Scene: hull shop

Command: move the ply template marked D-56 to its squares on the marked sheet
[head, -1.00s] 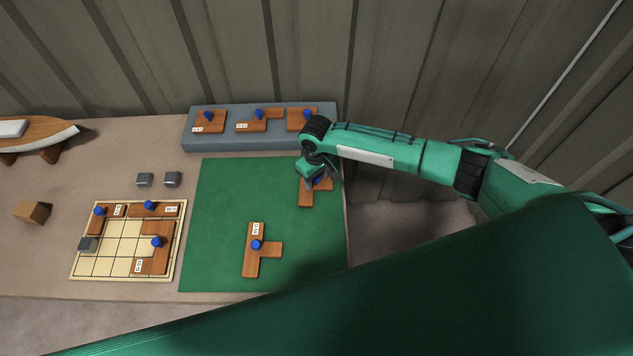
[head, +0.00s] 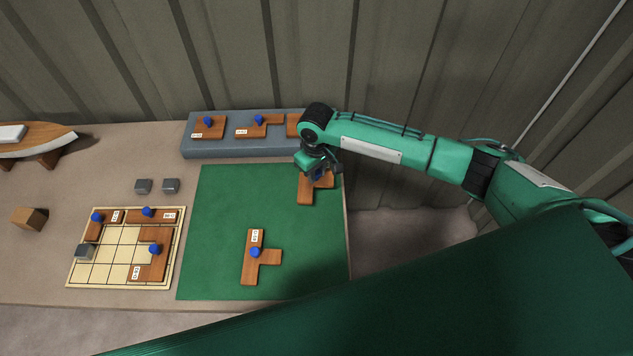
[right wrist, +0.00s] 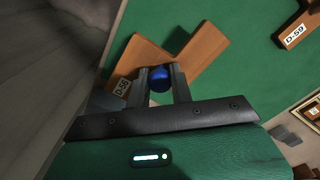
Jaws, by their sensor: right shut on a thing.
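The ply template marked D-56 (head: 307,193) lies at the right edge of the green mat, partly hidden under my right gripper (head: 318,174). In the right wrist view the template (right wrist: 196,62) shows its D-56 label and a blue knob (right wrist: 160,78) between the two fingers. My right gripper (right wrist: 161,84) is shut on that knob. I cannot tell whether the template is lifted. The marked sheet (head: 101,271) is at the left, with several brown templates and a grey block (head: 84,251) on its squares; its middle squares are bare. My left gripper is not in view.
The template marked D-59 (right wrist: 296,32) lies on the green mat (head: 225,205), also in the head view (head: 252,265). A grey-blue stand (head: 220,148) behind holds more templates. Two grey blocks (head: 143,186), a wooden block (head: 30,217) and a boat model (head: 38,140) stand left.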

